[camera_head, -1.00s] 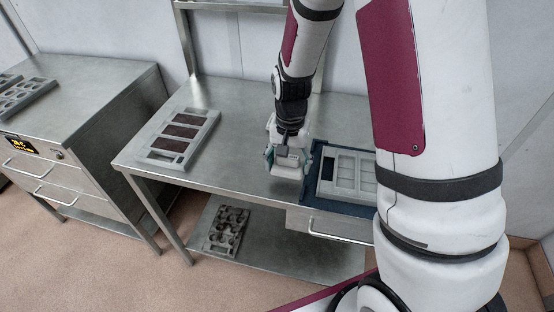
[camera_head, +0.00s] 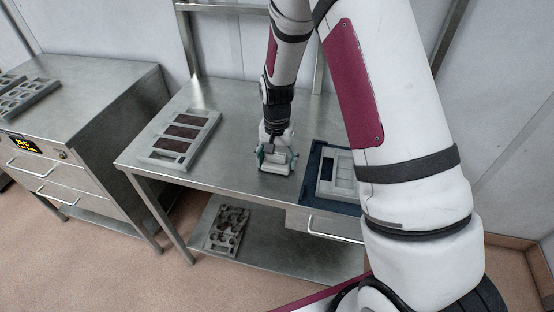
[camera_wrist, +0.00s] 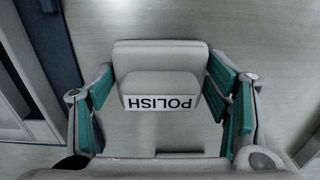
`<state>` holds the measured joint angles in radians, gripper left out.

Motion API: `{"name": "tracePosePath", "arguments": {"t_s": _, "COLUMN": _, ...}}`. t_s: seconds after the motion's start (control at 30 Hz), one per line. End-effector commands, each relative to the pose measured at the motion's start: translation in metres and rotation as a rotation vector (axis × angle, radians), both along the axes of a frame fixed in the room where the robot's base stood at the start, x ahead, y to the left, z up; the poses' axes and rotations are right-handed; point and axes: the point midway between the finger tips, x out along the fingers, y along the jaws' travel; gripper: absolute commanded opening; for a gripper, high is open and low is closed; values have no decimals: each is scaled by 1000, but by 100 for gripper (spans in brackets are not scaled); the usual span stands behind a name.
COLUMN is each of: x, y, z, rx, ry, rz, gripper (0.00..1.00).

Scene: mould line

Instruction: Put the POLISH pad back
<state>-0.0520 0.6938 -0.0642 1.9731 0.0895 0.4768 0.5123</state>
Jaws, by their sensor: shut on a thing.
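The POLISH pad (camera_wrist: 160,75) is a light grey block with a white label reading POLISH, upside down in the wrist view. My gripper (camera_wrist: 162,105) has its teal-lined fingers on both sides of the pad and is shut on it. In the head view my gripper (camera_head: 275,163) is over the bare steel table, between the two grey trays. The pad is small and partly hidden there. A grey tray with dark brown pads (camera_head: 205,116) lies on the left of the table. Another grey tray (camera_head: 327,187) sits on a dark blue mat (camera_head: 312,197) on the right, partly hidden by my arm.
The steel table (camera_head: 235,120) is bare between the trays. Its lower shelf holds a grey rack with round parts (camera_head: 230,228). A steel drawer cabinet (camera_head: 90,100) stands at the left with grey trays (camera_head: 28,97) on top. A table leg post rises behind my arm.

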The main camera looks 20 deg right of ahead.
Motion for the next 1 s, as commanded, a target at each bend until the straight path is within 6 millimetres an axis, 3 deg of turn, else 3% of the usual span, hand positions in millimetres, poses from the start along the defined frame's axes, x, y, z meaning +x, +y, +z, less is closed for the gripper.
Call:
{"name": "tracePosePath", "arguments": {"t_s": 0.13, "x": 0, "y": 0, "z": -3, "rx": 0, "ry": 0, "rz": 0, "gripper": 48}}
{"name": "tracePosePath", "arguments": {"t_s": 0.17, "x": 0, "y": 0, "z": -3, "rx": 0, "ry": 0, "rz": 0, "gripper": 75}}
{"name": "tracePosePath", "arguments": {"t_s": 0.23, "x": 0, "y": 0, "z": -3, "rx": -1, "ry": -1, "rz": 0, "gripper": 90}}
{"name": "tracePosePath", "arguments": {"t_s": 0.67, "x": 0, "y": 0, "z": 2, "rx": -1, "ry": -1, "rz": 0, "gripper": 90}}
{"name": "tracePosePath", "arguments": {"t_s": 0.87, "x": 2, "y": 0, "z": 29, "rx": 0, "ry": -6, "rz": 0, "gripper": 90}}
{"name": "tracePosePath", "arguments": {"t_s": 1.0, "x": 2, "y": 0, "z": 58, "rx": 0, "ry": -7, "rz": 1, "gripper": 90}}
